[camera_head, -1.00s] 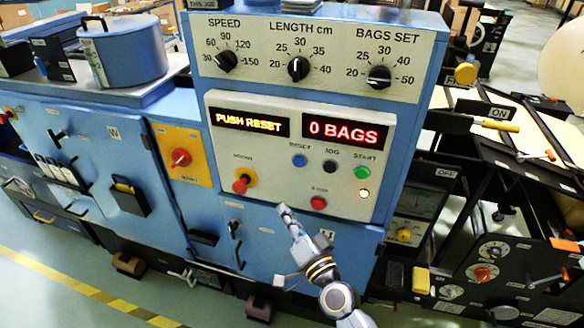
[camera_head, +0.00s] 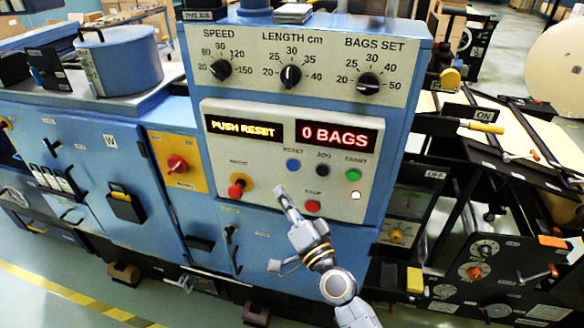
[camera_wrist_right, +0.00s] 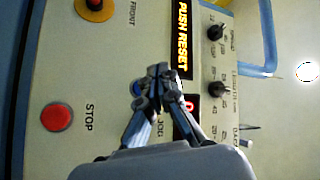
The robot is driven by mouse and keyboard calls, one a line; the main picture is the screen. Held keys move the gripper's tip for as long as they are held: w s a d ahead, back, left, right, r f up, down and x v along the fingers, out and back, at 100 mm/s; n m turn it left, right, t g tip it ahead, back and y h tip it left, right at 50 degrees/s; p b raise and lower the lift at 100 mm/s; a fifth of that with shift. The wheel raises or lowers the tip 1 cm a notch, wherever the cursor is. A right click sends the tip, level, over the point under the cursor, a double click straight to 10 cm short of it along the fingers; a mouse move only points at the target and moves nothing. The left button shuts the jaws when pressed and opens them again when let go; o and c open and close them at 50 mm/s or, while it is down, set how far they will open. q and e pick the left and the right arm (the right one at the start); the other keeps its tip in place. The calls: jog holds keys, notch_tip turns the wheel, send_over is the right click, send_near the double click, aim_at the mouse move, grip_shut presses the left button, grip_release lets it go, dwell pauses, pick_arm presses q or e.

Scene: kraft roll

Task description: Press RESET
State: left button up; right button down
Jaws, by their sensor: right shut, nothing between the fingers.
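The blue RESET button (camera_head: 293,165) is on the cream control panel (camera_head: 240,113), left of the black JOG button (camera_head: 323,170) and the green START button (camera_head: 353,174). My right gripper (camera_head: 281,190) is shut and empty, its tip just below and slightly left of RESET in the head view. In the right wrist view the shut fingers (camera_wrist_right: 160,76) point at the panel and partly cover the blue RESET button (camera_wrist_right: 137,88). Whether they touch it cannot be told. The display (camera_head: 243,128) reads PUSH RESET. My left gripper is not in view.
A red STOP button (camera_head: 312,207) is right of the gripper tip, below RESET. A red knob on a yellow disc (camera_head: 237,188) is to the left. A display (camera_head: 336,135) reads 0 BAGS. Three black dials (camera_head: 290,76) sit above.

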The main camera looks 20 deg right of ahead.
aim_at(293, 166)
jog(key=shift+w+d+b, duration=0.15)
jog(key=shift+w+d, duration=0.45)
jog(key=shift+w, duration=0.3)
jog(key=shift+w+d+b, duration=0.2)
jog(key=shift+w+d, duration=0.45)
jog(key=shift+w, duration=0.25)
jog(key=shift+w+d+b, duration=0.15)
jog(key=shift+w+d, duration=0.45)
jog(key=shift+w, duration=0.3)
jog(key=shift+w, duration=0.1)
jog(key=shift+w+d, duration=0.2)
jog(key=shift+w, duration=0.05)
jog(key=shift+w+d, duration=0.25)
jog(key=shift+w, duration=0.1)
dwell(0.4)
jog(key=shift+s+a, duration=0.45)
jog(key=shift+s, duration=0.25)
jog(key=shift+a, duration=0.1)
